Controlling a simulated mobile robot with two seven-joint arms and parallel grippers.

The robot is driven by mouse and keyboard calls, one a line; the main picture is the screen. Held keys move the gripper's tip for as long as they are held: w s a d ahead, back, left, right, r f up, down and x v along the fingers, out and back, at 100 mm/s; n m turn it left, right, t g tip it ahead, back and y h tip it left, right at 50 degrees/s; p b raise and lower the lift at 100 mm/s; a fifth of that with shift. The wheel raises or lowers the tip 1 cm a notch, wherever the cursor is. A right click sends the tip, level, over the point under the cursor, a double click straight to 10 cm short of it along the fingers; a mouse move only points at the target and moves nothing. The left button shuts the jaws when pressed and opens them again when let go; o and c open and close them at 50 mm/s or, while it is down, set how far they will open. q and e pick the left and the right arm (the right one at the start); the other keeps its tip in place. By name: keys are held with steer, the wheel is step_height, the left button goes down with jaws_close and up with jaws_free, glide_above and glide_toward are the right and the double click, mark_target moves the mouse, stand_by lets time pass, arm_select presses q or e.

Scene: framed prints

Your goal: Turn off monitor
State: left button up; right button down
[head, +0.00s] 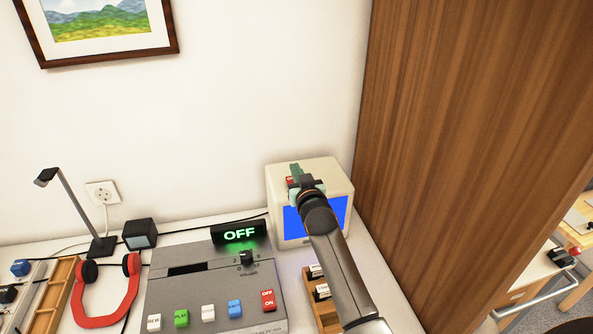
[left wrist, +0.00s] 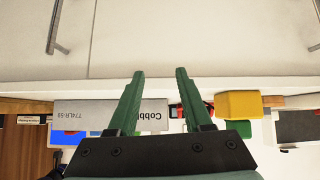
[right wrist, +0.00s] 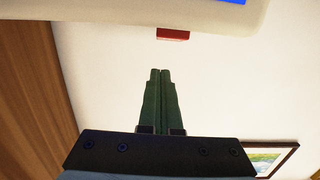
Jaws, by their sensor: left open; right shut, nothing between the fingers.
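The monitor (head: 338,180) is a small cream box with a lit blue screen, standing at the back right of the desk. A red button (head: 290,181) sits on its top, partly hidden by my right gripper (head: 295,169). The right gripper is shut and empty, over the monitor's top beside the button. In the right wrist view the monitor (right wrist: 120,12) and button (right wrist: 173,34) lie beyond the shut fingertips, with a visible gap between tips and button. My left gripper (left wrist: 160,74) is open and empty in the left wrist view, near the desk's front edge; the head view does not show it.
A grey console (head: 165,290) with coloured keys and a lit OFF sign (head: 239,232) stands left of the monitor. A wooden panel (head: 450,150) closes off the right side.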

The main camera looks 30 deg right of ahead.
step_height(320, 180, down, 3)
steer(key=shift+r+b, duration=0.1)
steer(key=shift+b, duration=0.65)
arm_select(q)
steer(key=f, duration=0.2)
steer(key=shift+w+d+f, duration=0.25)
steer(key=shift+f, duration=0.15)
steer(key=shift+s, duration=0.1)
